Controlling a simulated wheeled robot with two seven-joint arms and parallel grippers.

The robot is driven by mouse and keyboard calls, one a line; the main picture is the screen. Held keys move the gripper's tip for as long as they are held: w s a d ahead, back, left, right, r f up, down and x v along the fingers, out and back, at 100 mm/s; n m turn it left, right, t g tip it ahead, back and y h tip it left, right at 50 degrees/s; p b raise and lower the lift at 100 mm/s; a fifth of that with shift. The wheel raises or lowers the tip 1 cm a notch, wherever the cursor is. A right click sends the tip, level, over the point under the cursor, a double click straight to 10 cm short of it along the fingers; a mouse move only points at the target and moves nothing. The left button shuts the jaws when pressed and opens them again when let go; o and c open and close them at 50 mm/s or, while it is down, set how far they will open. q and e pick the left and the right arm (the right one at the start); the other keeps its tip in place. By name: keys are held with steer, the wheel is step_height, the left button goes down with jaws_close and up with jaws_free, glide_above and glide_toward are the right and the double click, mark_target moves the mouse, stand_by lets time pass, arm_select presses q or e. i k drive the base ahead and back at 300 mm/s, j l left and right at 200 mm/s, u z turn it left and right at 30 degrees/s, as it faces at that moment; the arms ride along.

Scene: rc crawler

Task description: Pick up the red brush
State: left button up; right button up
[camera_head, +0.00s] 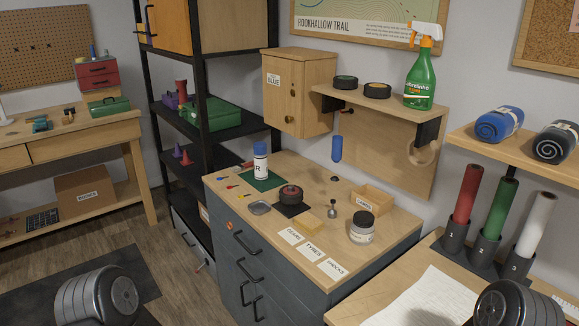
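I cannot clearly make out a red brush. A small red item (248,164) lies on the wooden top of the grey drawer cabinet (335,235), behind the blue-capped white bottle (260,162). It is too small to identify. Several small tools with coloured handles (231,186) lie at the left end of the same top. A blue elongated item (337,148) hangs below the wall shelf. Neither of my grippers shows; only rounded dark parts of my arms appear at the bottom left and bottom right.
A jar (362,228), a small wooden tray (371,199) and a wheel on a black pad (290,194) stand on the cabinet top. Red, green and white rolls (467,194) stand in holders at right. A green spray bottle (420,80) stands on the wall shelf (385,101).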

mark_target(238, 168)
steer(key=i+j+z, duration=0.1)
steer(key=j+z, duration=0.15)
steer(key=z, duration=0.15)
steer(key=j+z, duration=0.25)
steer(key=z, duration=0.2)
steer(key=j+z, duration=0.6)
steer(key=z, duration=0.25)
steer(key=k+j+z, duration=0.1)
steer(key=j, duration=0.7)
steer(key=k+j+z, duration=0.15)
steer(key=j, duration=0.25)
steer(key=k+j, duration=0.15)
steer(key=j, duration=0.25)
steer(key=k+j+z, duration=0.15)
steer(key=j, duration=0.25)
steer(key=k+j+z, duration=0.1)
steer(key=j, duration=0.25)
steer(key=k+j, duration=0.15)
steer(key=j, duration=0.2)
steer(key=i+j+z, duration=0.05)
